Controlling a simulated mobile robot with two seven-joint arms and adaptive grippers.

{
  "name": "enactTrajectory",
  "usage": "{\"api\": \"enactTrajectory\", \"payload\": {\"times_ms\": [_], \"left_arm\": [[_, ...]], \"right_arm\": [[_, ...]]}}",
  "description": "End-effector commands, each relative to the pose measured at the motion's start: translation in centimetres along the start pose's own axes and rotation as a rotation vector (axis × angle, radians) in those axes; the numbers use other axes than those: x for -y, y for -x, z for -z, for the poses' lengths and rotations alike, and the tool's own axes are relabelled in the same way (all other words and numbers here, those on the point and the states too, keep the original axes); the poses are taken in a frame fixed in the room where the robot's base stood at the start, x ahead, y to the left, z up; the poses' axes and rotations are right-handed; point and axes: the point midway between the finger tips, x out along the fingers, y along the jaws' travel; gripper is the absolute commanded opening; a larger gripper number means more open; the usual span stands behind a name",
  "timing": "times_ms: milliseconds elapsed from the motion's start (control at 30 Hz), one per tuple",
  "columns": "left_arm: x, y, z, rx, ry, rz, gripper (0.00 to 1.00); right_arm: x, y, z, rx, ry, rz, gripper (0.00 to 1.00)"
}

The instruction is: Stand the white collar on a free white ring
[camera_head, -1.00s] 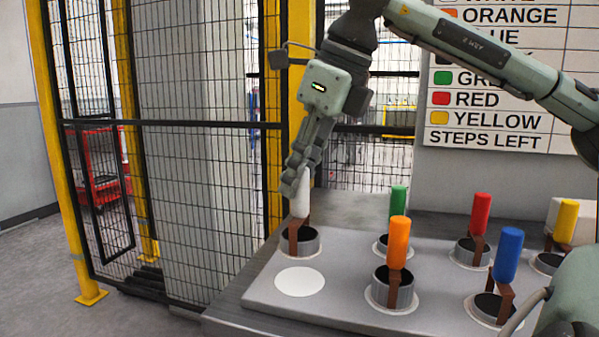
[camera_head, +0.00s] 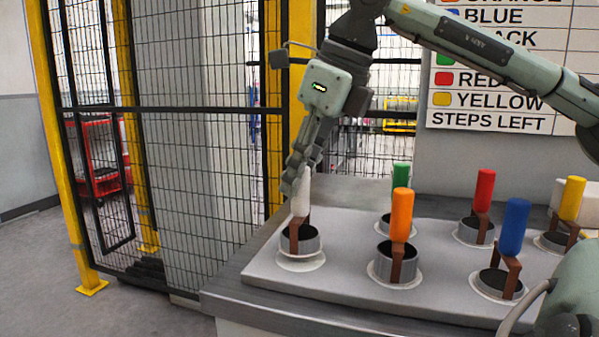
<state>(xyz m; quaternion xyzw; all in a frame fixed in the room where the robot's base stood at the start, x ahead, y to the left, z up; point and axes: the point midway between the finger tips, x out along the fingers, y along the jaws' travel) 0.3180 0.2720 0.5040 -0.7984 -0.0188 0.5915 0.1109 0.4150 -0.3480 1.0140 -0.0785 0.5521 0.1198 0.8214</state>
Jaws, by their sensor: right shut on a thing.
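The white collar (camera_head: 305,241) is a grey metal cup with a brown bracket and an upright white handle (camera_head: 300,199). My right gripper (camera_head: 298,178) points down and is shut on the top of that handle. A white ring (camera_head: 301,264) lies on the grey plate at the front left, under the collar. The ring's front edge shows below the collar, and its back is hidden. The collar looks upright and very low over the ring; I cannot tell whether it touches. My left gripper is not in view.
The orange collar (camera_head: 397,264) stands just right, with the green collar (camera_head: 401,178) behind it. Red (camera_head: 484,190), blue (camera_head: 513,227) and yellow (camera_head: 571,199) collars stand further right. A mesh fence (camera_head: 190,190) is on the left. A colour list board (camera_head: 500,100) hangs behind.

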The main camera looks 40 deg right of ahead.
Motion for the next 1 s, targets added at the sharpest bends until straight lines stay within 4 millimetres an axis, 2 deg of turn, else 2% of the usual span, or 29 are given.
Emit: {"api": "enactTrajectory", "payload": {"times_ms": [467, 1000], "left_arm": [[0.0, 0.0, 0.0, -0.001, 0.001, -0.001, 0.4], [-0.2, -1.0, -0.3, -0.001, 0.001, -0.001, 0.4]], "right_arm": [[0.0, 0.1, 0.0, 0.003, 0.0, 0.0, 0.0], [0.0, -1.1, 0.4, 0.003, 0.0, 0.0, 0.0]]}}
